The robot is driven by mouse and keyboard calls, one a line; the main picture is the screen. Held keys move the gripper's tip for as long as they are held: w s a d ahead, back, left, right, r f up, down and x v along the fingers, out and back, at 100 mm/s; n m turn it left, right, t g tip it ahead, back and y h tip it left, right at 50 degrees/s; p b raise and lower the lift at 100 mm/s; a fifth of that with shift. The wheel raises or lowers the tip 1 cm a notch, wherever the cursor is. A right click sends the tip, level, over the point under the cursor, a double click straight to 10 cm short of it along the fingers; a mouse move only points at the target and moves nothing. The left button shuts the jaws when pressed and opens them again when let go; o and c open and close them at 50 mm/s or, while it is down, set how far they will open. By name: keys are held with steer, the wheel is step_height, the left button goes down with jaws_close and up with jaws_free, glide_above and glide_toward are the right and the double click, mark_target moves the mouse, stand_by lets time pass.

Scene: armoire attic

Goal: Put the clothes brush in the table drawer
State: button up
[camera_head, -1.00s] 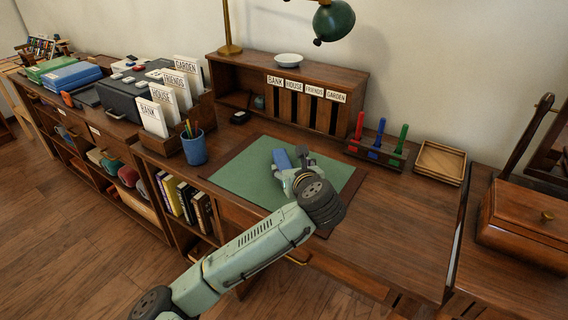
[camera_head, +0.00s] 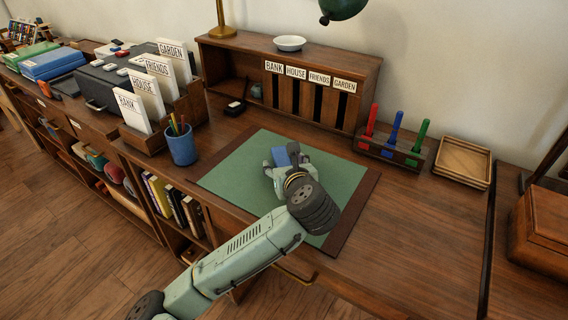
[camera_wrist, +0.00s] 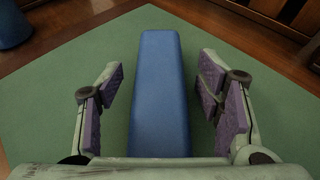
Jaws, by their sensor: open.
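A long blue block-shaped object (camera_wrist: 160,95) lies on the green desk pad; it also shows in the head view (camera_head: 281,157). No bristles are visible, so I cannot tell for sure that it is the clothes brush. My gripper (camera_wrist: 160,95) is open, with its purple-padded fingers on either side of the blue object and gaps on both sides. In the head view my gripper (camera_head: 285,170) is low over the pad. A brass drawer handle (camera_head: 294,271) shows at the table's front edge, partly hidden by my arm. I cannot tell whether the drawer is open.
The desk pad (camera_head: 235,170) has brown edges. A blue pencil cup (camera_head: 181,146) stands left of it, near labelled card holders. A pigeonhole shelf (camera_head: 290,90) stands behind. A rack of coloured tubes (camera_head: 390,150) and wooden trays (camera_head: 462,162) stand to the right. The table's right part is clear.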

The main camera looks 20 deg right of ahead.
steer(key=shift+s+r, duration=0.1)
steer(key=c, duration=1.4)
